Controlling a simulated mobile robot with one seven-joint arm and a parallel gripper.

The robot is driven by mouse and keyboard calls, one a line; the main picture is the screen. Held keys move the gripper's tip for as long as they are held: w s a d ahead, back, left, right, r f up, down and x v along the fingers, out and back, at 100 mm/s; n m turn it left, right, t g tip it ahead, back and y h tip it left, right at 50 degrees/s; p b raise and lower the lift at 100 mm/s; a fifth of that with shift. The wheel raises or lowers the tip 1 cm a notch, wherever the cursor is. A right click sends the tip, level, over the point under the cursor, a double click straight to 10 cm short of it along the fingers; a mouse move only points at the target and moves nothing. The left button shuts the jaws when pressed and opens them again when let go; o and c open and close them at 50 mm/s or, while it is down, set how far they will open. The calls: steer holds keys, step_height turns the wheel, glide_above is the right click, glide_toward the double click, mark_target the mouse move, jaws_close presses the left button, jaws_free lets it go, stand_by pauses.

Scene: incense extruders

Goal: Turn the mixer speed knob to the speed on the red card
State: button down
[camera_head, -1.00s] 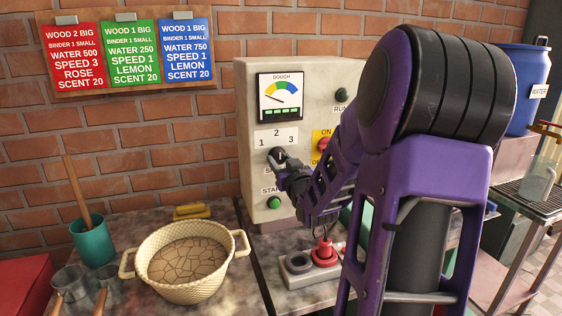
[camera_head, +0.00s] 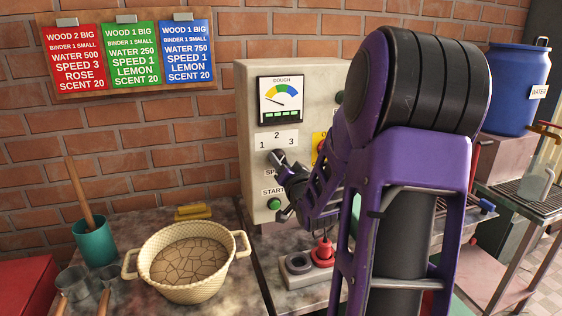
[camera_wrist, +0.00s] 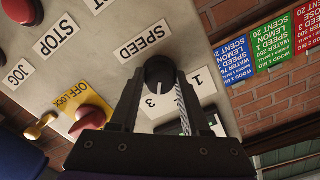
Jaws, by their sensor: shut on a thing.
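The black speed knob (camera_wrist: 160,71) sits on the mixer panel (camera_head: 245,120), under a plate marked 1, 2, 3 (camera_head: 277,140) in the head view. My gripper (camera_wrist: 161,80) is shut on the knob, one finger on each side. The wrist view is turned over: the SPEED label (camera_wrist: 142,40) is above the knob, and 3 and 1 show below it. The 2 is hidden there. A pale mark on the knob points down toward the number plate, but its exact number is unclear. The red card (camera_head: 75,57) reads SPEED 3.
The green START button (camera_head: 274,204) is just below the knob. The red switch on the yellow OFF LOCK plate (camera_wrist: 92,118) is close beside my gripper. A woven basket (camera_head: 150,240) stands on the counter at left. My arm hides the panel's right side.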

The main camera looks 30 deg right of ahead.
steer(key=shift+r+m, duration=0.15)
steer(key=shift+m, duration=0.75)
steer(key=shift+c, duration=1.8)
jaws_free()
